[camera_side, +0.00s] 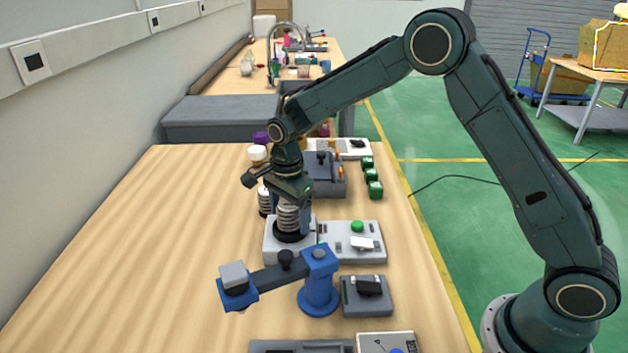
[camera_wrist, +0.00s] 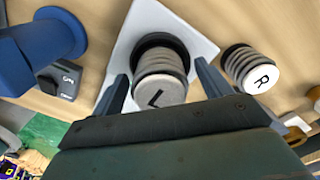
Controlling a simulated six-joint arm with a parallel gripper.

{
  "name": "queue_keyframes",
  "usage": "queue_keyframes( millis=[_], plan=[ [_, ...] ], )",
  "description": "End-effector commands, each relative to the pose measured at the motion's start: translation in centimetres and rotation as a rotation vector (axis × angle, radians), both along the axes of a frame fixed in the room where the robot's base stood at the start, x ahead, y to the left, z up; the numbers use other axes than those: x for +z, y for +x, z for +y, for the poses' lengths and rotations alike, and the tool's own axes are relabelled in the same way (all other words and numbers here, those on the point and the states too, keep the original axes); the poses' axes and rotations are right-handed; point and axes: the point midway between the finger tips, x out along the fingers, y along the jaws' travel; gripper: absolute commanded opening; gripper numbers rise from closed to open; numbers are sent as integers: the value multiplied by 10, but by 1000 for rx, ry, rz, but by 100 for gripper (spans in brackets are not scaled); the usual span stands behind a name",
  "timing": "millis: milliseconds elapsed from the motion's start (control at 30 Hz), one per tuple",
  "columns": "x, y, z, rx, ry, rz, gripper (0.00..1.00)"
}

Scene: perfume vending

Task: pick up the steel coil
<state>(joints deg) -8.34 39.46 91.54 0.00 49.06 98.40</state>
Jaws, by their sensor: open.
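A ribbed steel coil with a pale cap marked L (camera_wrist: 160,70) stands upright in a black ring on a white base plate. The same coil (camera_side: 289,216) shows in the side view below my wrist. My gripper (camera_side: 291,207) points down over it with its fingers open. In the wrist view the fingers of my gripper (camera_wrist: 162,85) are on either side of the coil; I cannot tell whether they touch it. A second ribbed coil marked R (camera_wrist: 250,68) stands on the table beside the plate, and it also shows in the side view (camera_side: 265,201), partly hidden.
A blue pivoting arm fixture (camera_side: 319,275) stands close in front of the white plate (camera_side: 276,250). A grey switch box (camera_side: 366,296) and a panel with a green button (camera_side: 357,226) are to the right. Several green blocks (camera_side: 374,189) lie behind. The table's left side is clear.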

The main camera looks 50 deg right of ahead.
Motion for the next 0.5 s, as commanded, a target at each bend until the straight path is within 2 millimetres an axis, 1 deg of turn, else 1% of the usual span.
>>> queue_keyframes(
  millis=[500],
  plan=[
    [-2,0,0,0,0,-1,77]
  ],
)
